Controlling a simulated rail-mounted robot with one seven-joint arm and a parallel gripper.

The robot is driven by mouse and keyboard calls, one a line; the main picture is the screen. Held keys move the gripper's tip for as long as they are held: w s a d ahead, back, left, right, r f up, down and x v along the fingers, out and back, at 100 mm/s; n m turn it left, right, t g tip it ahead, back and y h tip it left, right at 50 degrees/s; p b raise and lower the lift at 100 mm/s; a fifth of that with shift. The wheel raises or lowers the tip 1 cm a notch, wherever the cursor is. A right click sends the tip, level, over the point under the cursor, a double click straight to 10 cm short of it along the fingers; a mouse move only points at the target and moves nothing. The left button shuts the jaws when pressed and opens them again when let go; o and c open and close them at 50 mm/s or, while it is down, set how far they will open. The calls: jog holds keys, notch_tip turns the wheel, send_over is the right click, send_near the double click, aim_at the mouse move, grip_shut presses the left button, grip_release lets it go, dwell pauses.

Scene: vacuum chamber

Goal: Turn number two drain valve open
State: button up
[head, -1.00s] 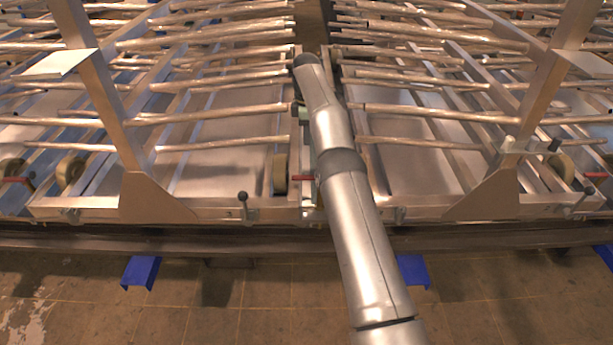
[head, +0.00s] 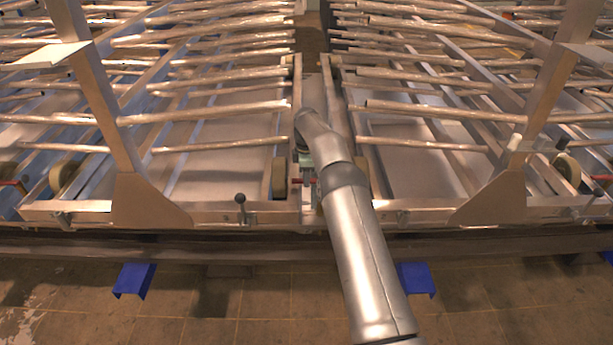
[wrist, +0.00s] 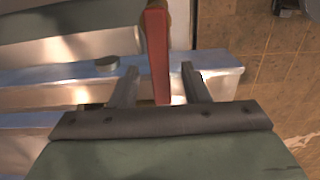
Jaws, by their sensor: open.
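A flat red valve handle (wrist: 158,55) shows in the wrist view, running down the picture between the two fingers of my gripper (wrist: 158,70). The fingers are open, one on each side, with a visible gap to the handle. I cannot tell how deep it sits between them. In the head view a red handle (head: 303,181) shows small beside my arm, low at the front of the frames near the central gap. My gripper is mostly hidden there behind my arm. No number label is readable.
Other red handles show at the far left (head: 14,182) and far right (head: 597,177). Metal racks with many rods fill the back. Tiled floor (head: 270,300) lies in front.

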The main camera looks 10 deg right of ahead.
jog(key=shift+f, duration=0.15)
grip_shut()
